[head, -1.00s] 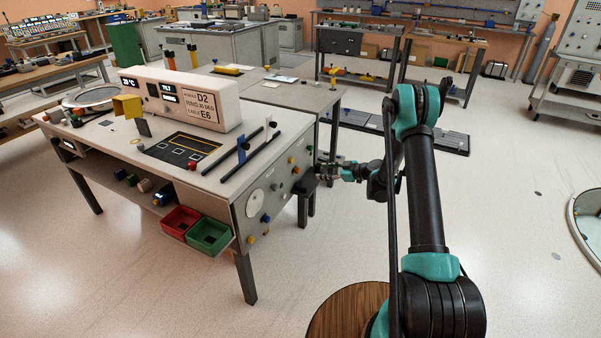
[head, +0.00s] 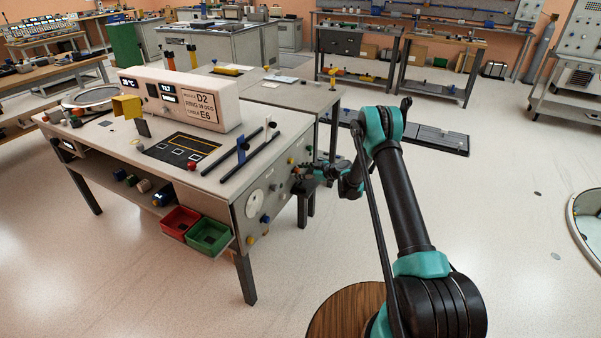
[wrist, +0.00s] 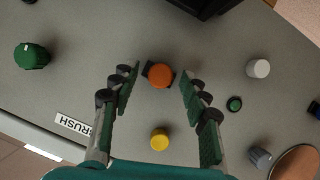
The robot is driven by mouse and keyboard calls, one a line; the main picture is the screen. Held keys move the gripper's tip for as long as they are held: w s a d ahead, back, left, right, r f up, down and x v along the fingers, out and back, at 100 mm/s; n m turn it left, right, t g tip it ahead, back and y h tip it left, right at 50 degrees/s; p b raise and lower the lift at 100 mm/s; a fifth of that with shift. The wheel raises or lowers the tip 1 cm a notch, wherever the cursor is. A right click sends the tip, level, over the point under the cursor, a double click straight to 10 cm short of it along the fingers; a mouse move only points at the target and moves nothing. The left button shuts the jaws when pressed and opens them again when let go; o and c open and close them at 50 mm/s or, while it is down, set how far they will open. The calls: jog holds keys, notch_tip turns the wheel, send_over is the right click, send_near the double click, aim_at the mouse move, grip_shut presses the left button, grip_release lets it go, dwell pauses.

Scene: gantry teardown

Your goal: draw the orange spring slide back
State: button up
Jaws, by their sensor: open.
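An orange round knob (wrist: 160,75), which looks like the spring slide, stands out from the grey side panel of the bench. In the wrist view it lies between the tips of my gripper (wrist: 158,86). The fingers are open, one on each side of it, with a visible gap on both sides. I cannot tell how deep the tips reach around it. In the head view my gripper (head: 306,174) is at the right end panel of the bench and partly hides the controls there.
Close by on the panel are a yellow knob (wrist: 159,139), a large green knob (wrist: 31,56), a white knob (wrist: 258,68), a small green button (wrist: 234,104) and a grey knob (wrist: 260,157). A "BRUSH" label (wrist: 74,124) is near the panel edge.

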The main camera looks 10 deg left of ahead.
jog(key=shift+c, duration=0.2)
grip_shut()
